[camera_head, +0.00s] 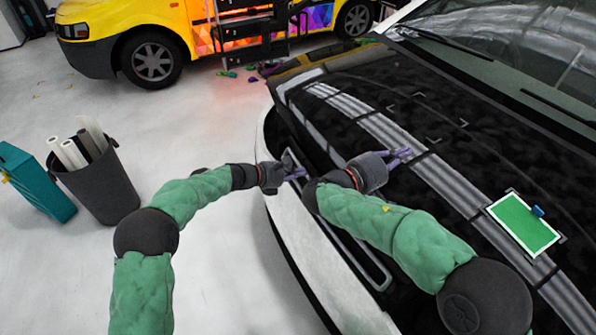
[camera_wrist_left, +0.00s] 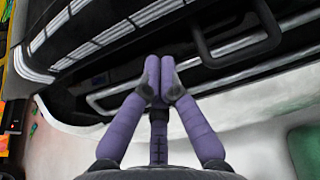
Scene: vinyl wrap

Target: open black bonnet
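The black bonnet (camera_head: 375,98) with grey stripes lies down over the front of the car in the head view. My left gripper (camera_head: 296,172) is at the car's front, by the grille below the bonnet's front edge. In the left wrist view its purple fingers (camera_wrist_left: 157,82) are together at the tips, with nothing visible between them, in front of the dark grille and a light trim bar. Whether they touch the car is unclear. My right gripper (camera_head: 404,154) is over the striped part of the bonnet; its finger gap is too small to judge.
A green card (camera_head: 523,224) with a blue piece lies on the bonnet at the right. A dark bin (camera_head: 103,188) with rolls and a teal box (camera_head: 36,181) stand at the left. A yellow van (camera_head: 140,27) is behind. The floor between is mostly clear.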

